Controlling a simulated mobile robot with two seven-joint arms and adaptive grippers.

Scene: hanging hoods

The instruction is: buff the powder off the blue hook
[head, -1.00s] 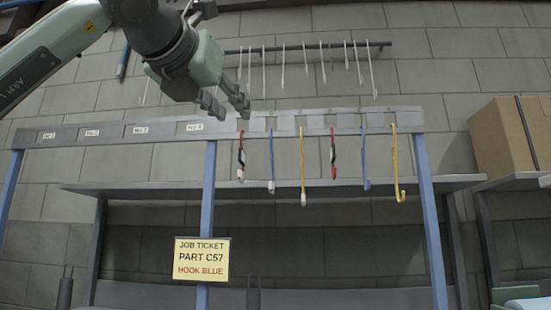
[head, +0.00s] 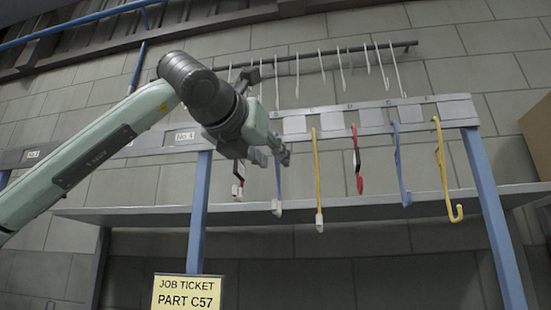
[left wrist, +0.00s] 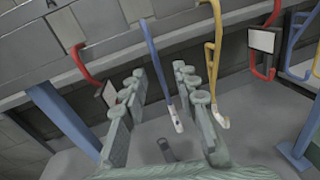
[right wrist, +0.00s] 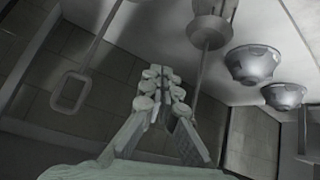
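Two blue hooks hang from the rail in the head view. The nearer-left blue hook (head: 278,190) has a white lower end and hangs just below my left gripper (head: 272,153); the other blue hook (head: 402,170) hangs further right. In the left wrist view, a blue hook (left wrist: 153,50) with a whitish tip hangs between the spread fingers of my left gripper (left wrist: 160,80), which is open. I see no contact. A yellow hook (left wrist: 213,60) passes by the right finger. My right gripper (right wrist: 162,80) has its fingertips together, with nothing seen between them.
Red hooks (head: 357,165) and yellow hooks (head: 318,190) hang close on either side. A shelf (head: 340,208) runs behind them. A job ticket (head: 187,292) hangs below. Bowl-shaped fittings (right wrist: 253,64) and a looped handle (right wrist: 70,90) show in the right wrist view.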

